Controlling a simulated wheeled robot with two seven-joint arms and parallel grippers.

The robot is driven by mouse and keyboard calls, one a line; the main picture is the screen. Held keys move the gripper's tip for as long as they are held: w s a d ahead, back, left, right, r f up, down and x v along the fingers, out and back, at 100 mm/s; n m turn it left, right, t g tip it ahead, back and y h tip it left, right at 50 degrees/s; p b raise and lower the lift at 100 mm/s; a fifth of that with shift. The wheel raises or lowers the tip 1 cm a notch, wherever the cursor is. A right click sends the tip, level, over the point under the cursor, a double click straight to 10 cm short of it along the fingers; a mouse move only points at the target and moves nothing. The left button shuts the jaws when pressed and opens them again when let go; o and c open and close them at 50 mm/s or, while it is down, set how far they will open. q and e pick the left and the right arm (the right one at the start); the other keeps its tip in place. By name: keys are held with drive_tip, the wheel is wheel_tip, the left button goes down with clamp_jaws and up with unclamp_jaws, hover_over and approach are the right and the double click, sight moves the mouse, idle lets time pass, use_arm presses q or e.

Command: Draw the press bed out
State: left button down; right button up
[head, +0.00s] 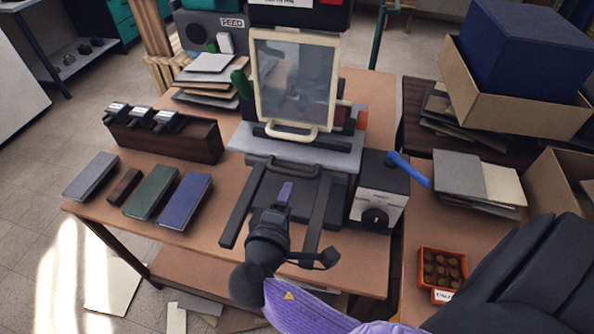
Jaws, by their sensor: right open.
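The press stands at the back middle of the table, with a cream-framed clear guard (292,80) upright in front of it and a cream handle (287,136) at the guard's lower edge. The dark press bed (312,187) lies below a grey ledge (335,156), between two dark rails reaching toward me. My right gripper (286,192) comes from the bottom right and is open, over the front part of the bed. It hides part of the bed's front, and I cannot tell if it touches. My left gripper is out of view.
A control box (381,200) with a blue lever (409,169) stands right of the rails. Grey, green and blue covers (183,201) and a brown block lie at left, before a dark stamp rack (165,138). An orange tray (442,268) sits on the right table.

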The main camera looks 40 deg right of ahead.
sight(297, 176)
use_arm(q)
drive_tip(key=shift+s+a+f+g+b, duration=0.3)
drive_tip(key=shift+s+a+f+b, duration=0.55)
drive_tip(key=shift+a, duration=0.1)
use_arm(e)
drive_tip(key=x, duration=0.8)
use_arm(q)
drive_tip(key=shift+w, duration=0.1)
use_arm(e)
drive_tip(key=shift+f, duration=0.1)
drive_tip(key=c, duration=0.7)
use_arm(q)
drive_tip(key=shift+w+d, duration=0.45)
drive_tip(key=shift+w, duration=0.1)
use_arm(e)
clamp_jaws()
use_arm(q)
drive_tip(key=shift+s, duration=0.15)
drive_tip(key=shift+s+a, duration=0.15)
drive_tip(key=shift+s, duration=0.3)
